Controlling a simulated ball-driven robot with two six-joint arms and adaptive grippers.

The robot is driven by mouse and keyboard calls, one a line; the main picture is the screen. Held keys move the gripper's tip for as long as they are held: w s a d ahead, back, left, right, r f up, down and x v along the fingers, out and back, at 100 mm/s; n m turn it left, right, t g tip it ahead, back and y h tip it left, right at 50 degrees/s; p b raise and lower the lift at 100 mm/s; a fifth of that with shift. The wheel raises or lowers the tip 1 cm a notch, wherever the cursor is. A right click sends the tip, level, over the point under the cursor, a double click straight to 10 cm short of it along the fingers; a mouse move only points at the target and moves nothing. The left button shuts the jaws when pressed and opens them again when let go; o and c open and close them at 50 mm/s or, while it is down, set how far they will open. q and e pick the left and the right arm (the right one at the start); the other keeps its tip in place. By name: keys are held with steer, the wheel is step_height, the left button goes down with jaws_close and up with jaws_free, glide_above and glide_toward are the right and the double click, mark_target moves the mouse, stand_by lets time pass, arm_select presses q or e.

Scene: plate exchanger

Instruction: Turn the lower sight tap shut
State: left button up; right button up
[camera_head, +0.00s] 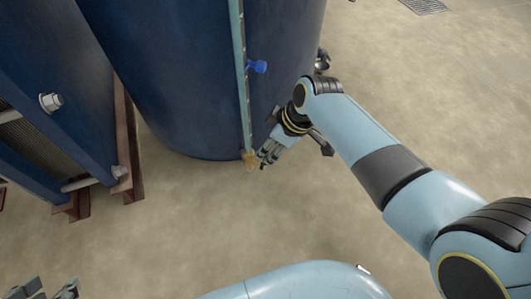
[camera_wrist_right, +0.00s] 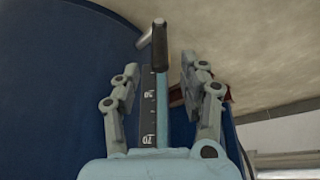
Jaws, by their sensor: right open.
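My left gripper (camera_head: 48,288) is at the bottom left, fingers apart, empty.
The blue tank (camera_head: 185,80) fills the upper middle. The blue plate exchanger (camera_head: 55,60) with bolts and a brown frame stands at left. The floor (camera_head: 150,240) in front is clear.

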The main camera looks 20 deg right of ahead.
steer(key=b+x, duration=0.1)
steer(key=x, duration=0.1)
steer(key=shift+f, duration=0.35)
arm_select(q)
steer(key=shift+s+d+f+t+b, duration=0.15)
steer(key=shift+f+t+b, duration=0.1)
steer(key=shift+f+t, duration=0.45)
steer(key=shift+s+f+t+b, duration=0.1)
steer(key=shift+f+t+b, duration=0.1)
steer(key=shift+f+t, duration=0.45)
arm_select(e)
steer(key=shift+w+a+f, duration=0.15)
steer(key=shift+w+f, duration=0.05)
steer(key=shift+f, duration=0.1)
arm_select(q)
steer(key=shift+r, duration=0.2)
arm_select(e)
steer(key=shift+c, duration=0.4)
jaws_close()
